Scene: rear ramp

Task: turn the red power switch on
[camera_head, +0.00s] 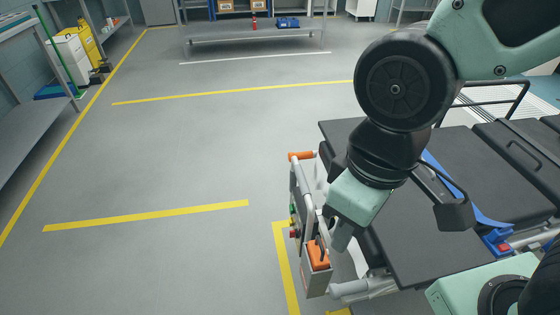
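A small red part (293,233), which may be the red power switch, shows on the left side of a grey upright panel (317,284) at the end of a stretcher. A small green part (292,209) sits just above it. The red part is tiny and seen from the side, so its position cannot be told. My gripper (339,236) points down just right of the panel, close to its upper tube frame. It appears apart from the red part. Its fingers are small and partly merged with the frame, so I cannot tell if they are open.
The stretcher (430,235) with black pads and a blue strap (465,195) fills the right side under my arm. An orange block (318,255) and orange handle (300,156) are on the panel assembly. Grey floor with yellow lines (145,215) is clear to the left.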

